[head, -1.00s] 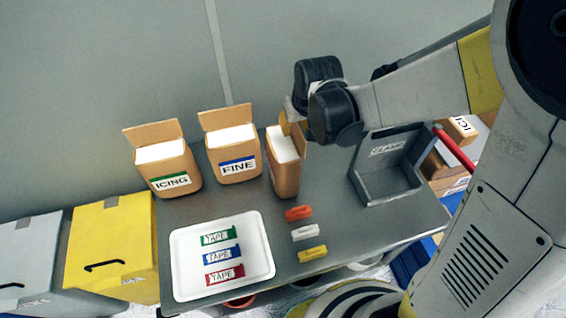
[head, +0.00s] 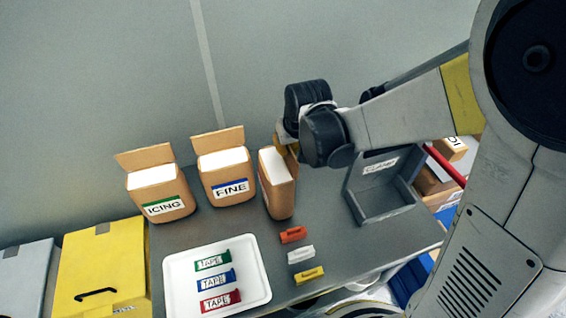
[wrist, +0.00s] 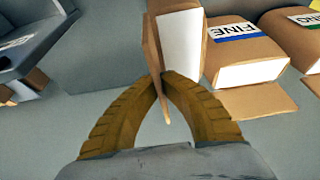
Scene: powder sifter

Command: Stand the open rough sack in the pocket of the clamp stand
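The open sack (head: 280,190) is brown with white powder showing at its top. It appears upright and turned narrow side on at the back of the table, with no label showing. My gripper (head: 286,146) is at its raised flap. In the wrist view, the yellow fingers (wrist: 163,80) close together on the brown flap of the sack (wrist: 180,45). Whether the sack's base touches the table is unclear. The grey clamp stand (head: 383,205), with a label on its back wall, is to the right. Its pocket looks empty and partly shows in the wrist view (wrist: 40,40).
The FINE sack (head: 232,187) and the ICING sack (head: 166,207) stand open to the left. A white tray (head: 258,292) holds green, blue and red tape strips. Orange, white and yellow clips (head: 309,275) lie in front. Bare table (head: 325,215) separates sack and stand.

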